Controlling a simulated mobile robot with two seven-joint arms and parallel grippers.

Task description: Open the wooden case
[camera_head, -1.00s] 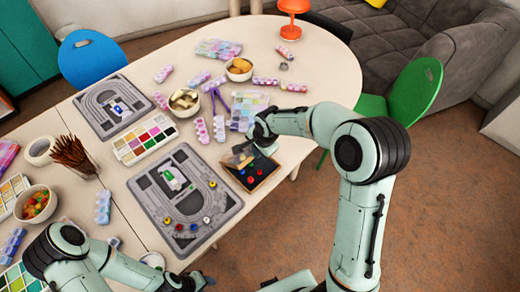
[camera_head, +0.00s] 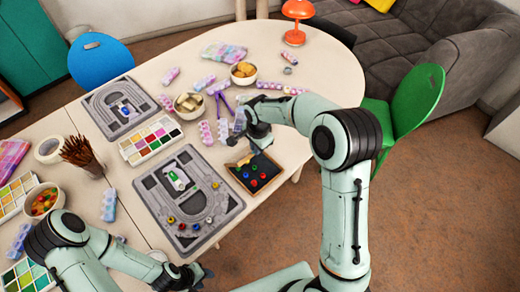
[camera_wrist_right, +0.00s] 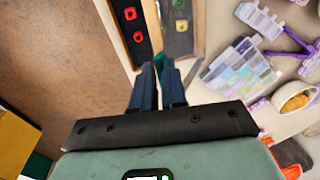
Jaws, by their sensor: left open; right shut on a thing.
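The wooden case (camera_head: 270,184) lies at the table's near right edge, beside a grey bead board. Its dark inside shows several coloured beads, and a paler lid part shows at its far left end. My right gripper (camera_head: 240,143) is at that end, and its arm and hand partly hide the case. In the right wrist view my right gripper (camera_wrist_right: 158,72) is shut at the edge of the lid (camera_wrist_right: 178,44); the exact contact is hard to see. The case's dark compartment (camera_wrist_right: 131,22) shows beside it. My left gripper (camera_head: 200,277) is open and empty near the table's front edge.
Two grey bead boards (camera_head: 228,205) lie left of the case, with a paint-like bead palette (camera_head: 150,140) between them. Bowls, purple pliers (camera_head: 222,104) and bead boxes lie beyond. A green chair (camera_head: 415,100) stands at the right. Open floor lies in front.

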